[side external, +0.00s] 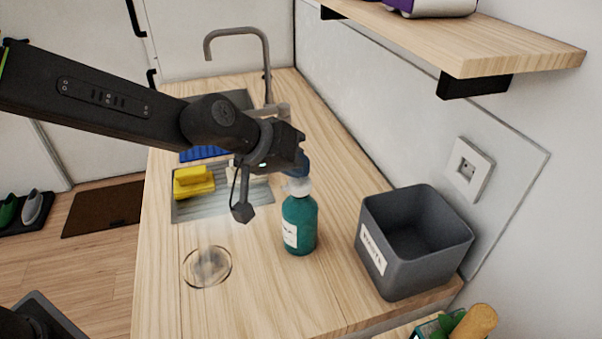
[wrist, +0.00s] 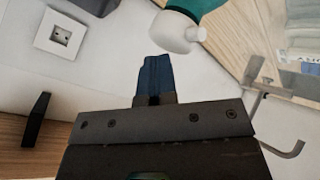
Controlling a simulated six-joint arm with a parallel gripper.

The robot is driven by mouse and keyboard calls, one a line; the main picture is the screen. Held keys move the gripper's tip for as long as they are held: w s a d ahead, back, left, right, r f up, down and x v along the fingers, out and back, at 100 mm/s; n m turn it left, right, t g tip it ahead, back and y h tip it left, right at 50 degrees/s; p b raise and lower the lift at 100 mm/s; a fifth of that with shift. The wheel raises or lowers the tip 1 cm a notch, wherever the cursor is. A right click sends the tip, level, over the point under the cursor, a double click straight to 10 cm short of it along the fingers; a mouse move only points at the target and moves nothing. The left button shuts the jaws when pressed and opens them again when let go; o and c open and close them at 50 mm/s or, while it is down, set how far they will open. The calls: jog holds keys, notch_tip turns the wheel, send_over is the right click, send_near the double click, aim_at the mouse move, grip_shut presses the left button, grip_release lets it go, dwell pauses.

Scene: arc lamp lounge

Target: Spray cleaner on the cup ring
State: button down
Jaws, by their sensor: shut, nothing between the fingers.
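The teal spray bottle (side external: 299,224) stands upright on the wooden counter, with a pale label and a white spray head (side external: 297,187). My gripper (side external: 302,164) is shut and empty, right at the top of the spray head; whether it touches is unclear. In the wrist view, my shut blue fingers (wrist: 155,78) point toward the white spray head (wrist: 180,31), and part of the teal bottle (wrist: 196,6) shows at the top edge. The cup ring (side external: 208,267) is a dark circle on the counter left of the bottle, with a whitish haze over it.
A grey labelled bin (side external: 415,245) stands right of the bottle. Behind are the sink with its tap (side external: 267,75), and a yellow sponge (side external: 194,182) on the ridged drainer. A wooden shelf (side external: 480,38) overhangs at upper right.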

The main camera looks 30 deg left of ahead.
jog(key=shift+r, duration=3.05)
dwell(0.4)
jog(key=shift+f, duration=3.5)
dwell(0.3)
